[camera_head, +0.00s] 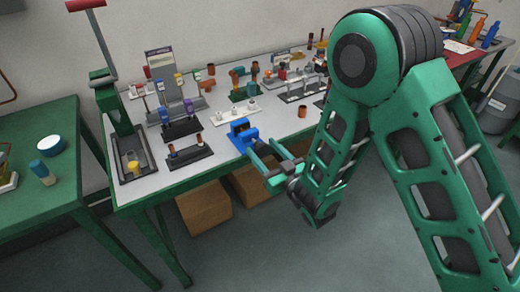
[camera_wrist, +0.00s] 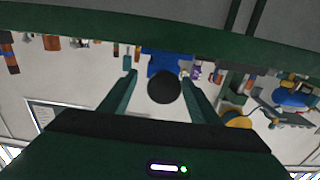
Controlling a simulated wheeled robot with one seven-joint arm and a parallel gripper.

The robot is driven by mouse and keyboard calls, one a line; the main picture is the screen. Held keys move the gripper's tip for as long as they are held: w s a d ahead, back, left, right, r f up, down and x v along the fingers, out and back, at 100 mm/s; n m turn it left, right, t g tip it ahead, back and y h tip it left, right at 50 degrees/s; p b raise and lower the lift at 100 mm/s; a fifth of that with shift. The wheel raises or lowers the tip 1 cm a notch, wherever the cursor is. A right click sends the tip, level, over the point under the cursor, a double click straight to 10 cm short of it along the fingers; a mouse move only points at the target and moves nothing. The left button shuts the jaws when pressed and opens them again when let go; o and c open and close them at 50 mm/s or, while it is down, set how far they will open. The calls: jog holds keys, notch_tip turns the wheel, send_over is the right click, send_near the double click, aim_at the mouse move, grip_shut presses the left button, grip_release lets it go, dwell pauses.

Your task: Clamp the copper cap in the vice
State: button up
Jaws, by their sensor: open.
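The blue vice (camera_head: 242,132) stands at the front edge of the grey-topped bench. In the wrist view, the blue vice (camera_wrist: 160,62) is partly hidden behind a dark round part (camera_wrist: 164,87). My gripper (camera_head: 262,147) is open at the front of the vice. In the wrist view, the fingers of my gripper (camera_wrist: 164,74) are on either side of the dark round part; I cannot tell whether they touch it. A copper cap-like piece (camera_head: 302,111) stands on the bench right of the vice, and another (camera_head: 211,70) stands farther back. I cannot see whether the vice jaws hold anything.
A white holder (camera_head: 222,119) and dark racks (camera_head: 188,157) with small parts stand left of the vice. A green press (camera_head: 113,110) stands at the bench's left end. Cardboard boxes (camera_head: 204,207) are under the bench. Open floor lies in front.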

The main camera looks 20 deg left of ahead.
jog(key=shift+a, duration=0.3)
jog(key=c, duration=1)
jog(key=shift+d, duration=0.25)
jog(key=shift+c, duration=0.2)
jog(key=shift+a, duration=0.15)
jog(key=shift+m, duration=0.3)
jog(key=m, duration=0.3)
jog(key=shift+m, duration=0.4)
jog(key=m, duration=0.4)
jog(key=shift+w+m, duration=0.1)
jog(key=shift+m, duration=0.3)
